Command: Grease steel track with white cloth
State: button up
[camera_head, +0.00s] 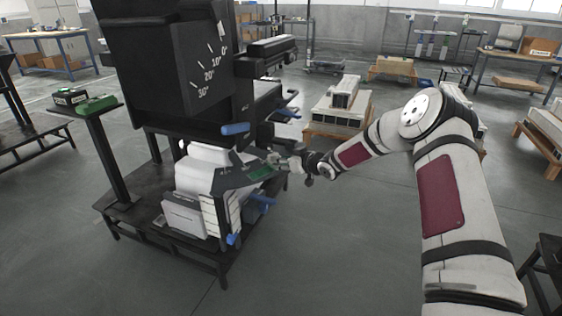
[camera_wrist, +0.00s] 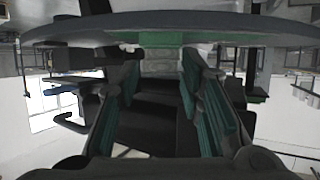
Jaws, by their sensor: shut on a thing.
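My gripper (camera_head: 279,160) is at the right side of a black machine (camera_head: 185,85), by a dark grey plate (camera_head: 232,181) with a green patch (camera_head: 262,173). In the wrist view, my gripper (camera_wrist: 162,68) has two dark fingers with green pads. A small pale grey piece (camera_wrist: 162,59) shows between the far fingertips, below a green strip. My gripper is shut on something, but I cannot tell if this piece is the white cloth. I cannot single out the steel track on the machine.
The machine stands on a low black frame (camera_head: 140,236) with white blocks (camera_head: 205,165) under the plate. Blue handles (camera_head: 235,128) stick out near my gripper. Pallets with pale blocks (camera_head: 340,105) lie behind; the front floor is clear.

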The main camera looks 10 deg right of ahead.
jog(key=w+d+p, duration=0.1)
jog(key=w+d, duration=0.1)
jog(key=d, duration=0.3)
jog(key=shift+w+d+p, duration=0.25)
jog(key=shift+p, duration=0.1)
dwell(0.4)
jog(key=shift+r, duration=0.1)
notch_tip(320, 180, up, 3)
jog(key=shift+f+p, duration=0.1)
jog(key=shift+p, duration=0.85)
jog(key=s+f+p+v, duration=0.1)
jog(key=f+p+v, duration=0.2)
jog(key=v, duration=1)
jog(key=shift+s+d+p, duration=0.4)
jog(key=shift+p, duration=1.45)
jog(key=shift+r, duration=0.1)
